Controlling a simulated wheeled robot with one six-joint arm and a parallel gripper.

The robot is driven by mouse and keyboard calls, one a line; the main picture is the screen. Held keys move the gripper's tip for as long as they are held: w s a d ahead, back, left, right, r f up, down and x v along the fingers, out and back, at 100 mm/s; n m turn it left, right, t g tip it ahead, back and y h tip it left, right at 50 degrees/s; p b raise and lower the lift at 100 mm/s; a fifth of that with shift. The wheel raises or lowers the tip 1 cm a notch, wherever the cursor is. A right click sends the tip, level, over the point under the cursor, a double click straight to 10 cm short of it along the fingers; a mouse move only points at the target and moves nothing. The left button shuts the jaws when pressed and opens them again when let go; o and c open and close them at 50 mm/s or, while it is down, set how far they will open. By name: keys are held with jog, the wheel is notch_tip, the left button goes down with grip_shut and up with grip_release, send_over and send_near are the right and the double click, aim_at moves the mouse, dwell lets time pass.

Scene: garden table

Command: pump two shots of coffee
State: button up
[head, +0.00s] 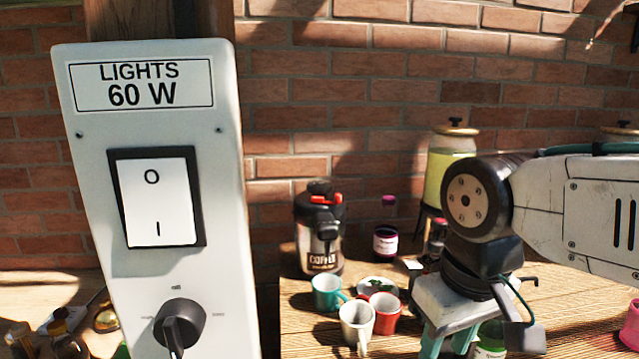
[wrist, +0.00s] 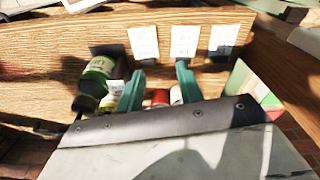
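A dark coffee pump pot (head: 322,250) with a COFFEE label, a black top and a red part near the top stands at the back of the wooden table in the head view. A teal mug (head: 326,293), a white mug (head: 357,322) and a red mug (head: 385,313) stand in front of it. My gripper (head: 448,343) is to the right of the mugs, pointing down, clear of the pot. In the wrist view its two teal fingers (wrist: 161,75) are apart, with nothing held between them. I cannot make out the pot in the wrist view.
A white light-switch panel (head: 165,200) fills the left foreground. A green-labelled bottle (wrist: 97,72) and white cards (wrist: 184,41) show in the wrist view. A brick wall (head: 350,90) closes the back.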

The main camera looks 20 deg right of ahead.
jog(key=c, duration=0.3)
jog(key=shift+w+r, duration=0.25)
jog(key=shift+r, duration=0.05)
grip_shut()
notch_tip(320, 180, up, 16)
jog(key=g, duration=0.1)
send_over(320, 183)
jog(key=shift+s+r, duration=0.15)
jog(key=shift+s, duration=0.15)
jog(key=shift+w+f, duration=0.2)
jog(key=shift+f, duration=2.75)
